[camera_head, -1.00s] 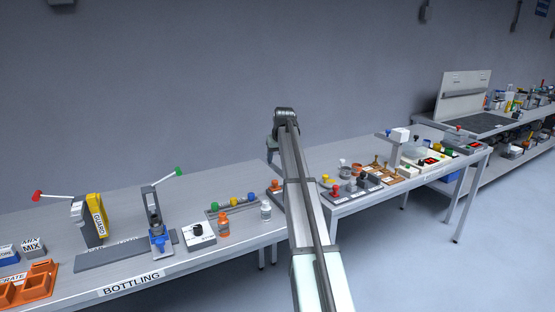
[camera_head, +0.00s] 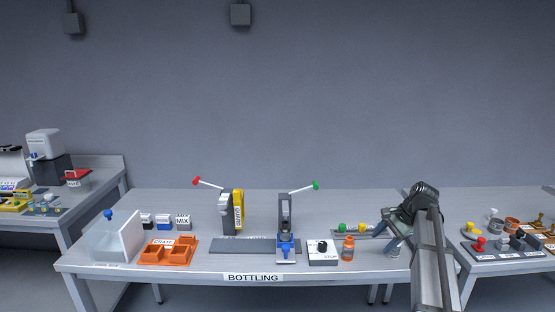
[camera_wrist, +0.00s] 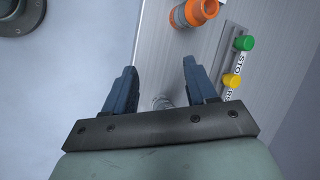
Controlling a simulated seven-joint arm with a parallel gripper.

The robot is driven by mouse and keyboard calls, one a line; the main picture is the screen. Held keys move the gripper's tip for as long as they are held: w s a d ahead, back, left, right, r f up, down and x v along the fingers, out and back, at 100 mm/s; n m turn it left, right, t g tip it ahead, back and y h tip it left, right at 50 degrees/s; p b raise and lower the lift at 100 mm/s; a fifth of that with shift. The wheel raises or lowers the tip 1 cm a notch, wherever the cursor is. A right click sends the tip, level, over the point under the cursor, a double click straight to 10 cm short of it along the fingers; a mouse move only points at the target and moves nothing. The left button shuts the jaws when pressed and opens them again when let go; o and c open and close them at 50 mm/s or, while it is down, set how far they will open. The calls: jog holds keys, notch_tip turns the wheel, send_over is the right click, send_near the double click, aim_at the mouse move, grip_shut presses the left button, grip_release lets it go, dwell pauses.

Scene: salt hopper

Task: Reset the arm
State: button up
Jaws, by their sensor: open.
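My gripper (camera_head: 398,240) is above the right end of the bottling table (camera_head: 330,200), with my arm reaching in from the lower right. In the wrist view my gripper (camera_wrist: 160,88) shows two blue fingers spread wide apart with nothing held between them.
An orange bottle (camera_head: 348,248) stands left of my gripper, next to a white stop box (camera_head: 322,250). A rail with green and yellow knobs (camera_head: 350,229) lies behind it. Lever stations (camera_head: 285,225) and an orange crate (camera_head: 170,249) are farther left. Another table (camera_head: 510,215) adjoins on the right.

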jog(key=s+a+f+m+g+y, duration=0.1)
jog(key=s+a+f+m+y, duration=0.1)
jog(key=s+a+f+m, duration=0.3)
jog(key=s+a+f+n+g+h, duration=0.1)
jog(key=s+a+f+n, duration=0.15)
jog(key=s+f, duration=0.55)
jog(key=s+a+f+n+g, duration=0.2)
jog(key=s+a+f, duration=0.15)
jog(key=f, duration=0.85)
jog(key=s+a+f+n+g+h, duration=0.15)
jog(key=s+a+f, duration=0.3)
jog(key=f, duration=0.55)
jog(key=s+a+f+n+g+h, duration=0.1)
jog(key=s+f+n+g+h, duration=0.1)
jog(key=s+f+n, duration=0.3)
jog(key=s+a+f+n+g+h, duration=0.1)
jog(key=s+f+n, duration=0.5)
jog(key=s+f, duration=0.8)
jog(key=s+h, duration=0.1)
jog(key=s, duration=1)
jog(key=shift+s+n+g, duration=0.25)
jog(key=shift+n+g, duration=0.05)
jog(key=shift+g, duration=0.05)
